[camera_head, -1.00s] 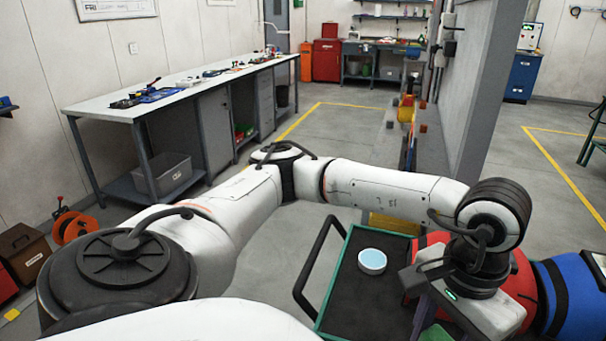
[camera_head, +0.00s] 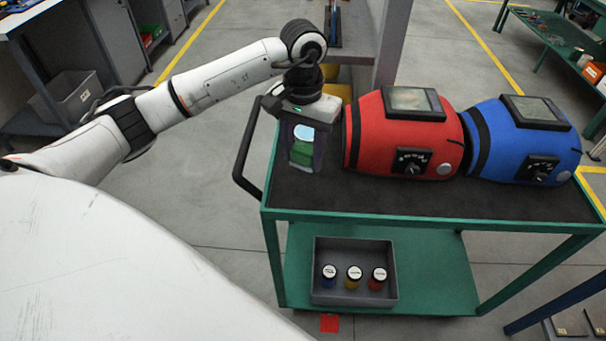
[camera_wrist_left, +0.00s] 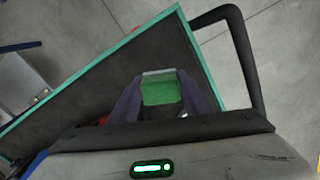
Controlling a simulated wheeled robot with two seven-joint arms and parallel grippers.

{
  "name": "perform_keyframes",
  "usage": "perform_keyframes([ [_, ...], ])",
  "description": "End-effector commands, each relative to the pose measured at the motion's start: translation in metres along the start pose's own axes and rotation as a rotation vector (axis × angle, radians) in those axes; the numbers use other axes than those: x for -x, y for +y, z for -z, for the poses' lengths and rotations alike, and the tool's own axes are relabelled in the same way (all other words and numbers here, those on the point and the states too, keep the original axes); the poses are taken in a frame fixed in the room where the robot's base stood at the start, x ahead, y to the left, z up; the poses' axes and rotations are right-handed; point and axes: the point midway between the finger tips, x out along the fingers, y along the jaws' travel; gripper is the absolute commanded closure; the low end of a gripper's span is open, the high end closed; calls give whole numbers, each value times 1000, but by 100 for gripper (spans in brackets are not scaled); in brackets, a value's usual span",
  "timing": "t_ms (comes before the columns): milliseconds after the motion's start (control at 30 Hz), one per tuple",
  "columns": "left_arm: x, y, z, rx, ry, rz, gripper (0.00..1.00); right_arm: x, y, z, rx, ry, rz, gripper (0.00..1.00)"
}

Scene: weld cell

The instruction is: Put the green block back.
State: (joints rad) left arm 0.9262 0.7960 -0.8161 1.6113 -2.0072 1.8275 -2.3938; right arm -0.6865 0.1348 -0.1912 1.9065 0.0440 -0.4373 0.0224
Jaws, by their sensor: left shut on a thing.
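The green block (camera_head: 301,155) is between the fingers of my left gripper (camera_head: 302,160), which is shut on it, over the left end of the cart's dark top (camera_head: 330,196). The green block also shows between the two fingers in the left wrist view (camera_wrist_left: 161,91). I cannot tell whether its underside touches the cart top. A pale blue round disc (camera_head: 303,132) shows just behind the block, partly hidden by the gripper. My right gripper is not in view.
A red machine (camera_head: 368,140) stands close to the right of my left gripper, with a blue machine (camera_head: 492,150) beyond it. A black handle (camera_head: 242,150) sticks out at the cart's left. A grey bin (camera_head: 325,298) with several small jars sits on the lower shelf.

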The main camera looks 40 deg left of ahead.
Motion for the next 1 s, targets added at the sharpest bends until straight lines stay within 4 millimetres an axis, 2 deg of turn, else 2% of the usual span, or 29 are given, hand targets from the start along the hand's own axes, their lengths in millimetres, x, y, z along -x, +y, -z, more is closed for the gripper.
perform_keyframes([
  [100,-18,0,-1,1,-1,0,78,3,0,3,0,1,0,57],
  [267,-30,1,0,0,0,-1,78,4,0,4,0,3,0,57],
  [500,-61,1,-1,1,-1,-1,78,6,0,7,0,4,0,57],
  [900,-68,1,0,0,3,0,78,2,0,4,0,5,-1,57],
  [933,-67,1,0,0,3,-1,54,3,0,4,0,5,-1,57],
  [1000,-67,1,0,0,2,-1,42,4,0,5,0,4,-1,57],
])
